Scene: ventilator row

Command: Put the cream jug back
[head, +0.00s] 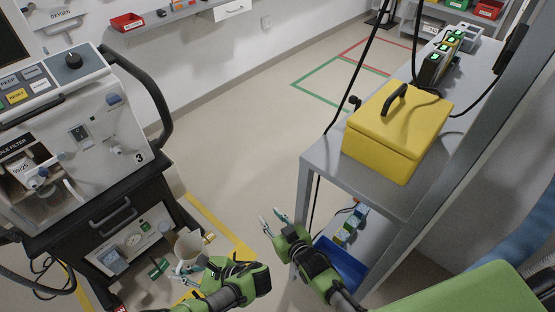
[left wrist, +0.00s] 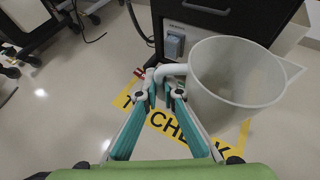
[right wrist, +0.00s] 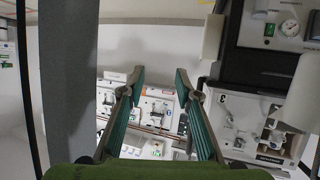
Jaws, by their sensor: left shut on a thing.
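The cream jug (head: 187,246) is in front of the ventilator cart in the head view. In the left wrist view the jug (left wrist: 235,85) is large, with its open top toward the camera, and looks empty. My left gripper (left wrist: 162,88) is shut on its handle (left wrist: 170,70); the gripper also shows in the head view (head: 190,268). The jug is held above the floor. My right gripper (head: 273,222) is open and empty beside the grey shelf's near corner. In the right wrist view its fingers (right wrist: 159,78) are apart with nothing between them.
The ventilator (head: 75,135) stands on a black cart at left. A grey shelf unit (head: 335,172) at right bears a yellow case (head: 385,140) and devices; a blue bin (head: 340,262) is on its lower level. Yellow floor marking (head: 215,225) runs beside the cart. Open floor lies between.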

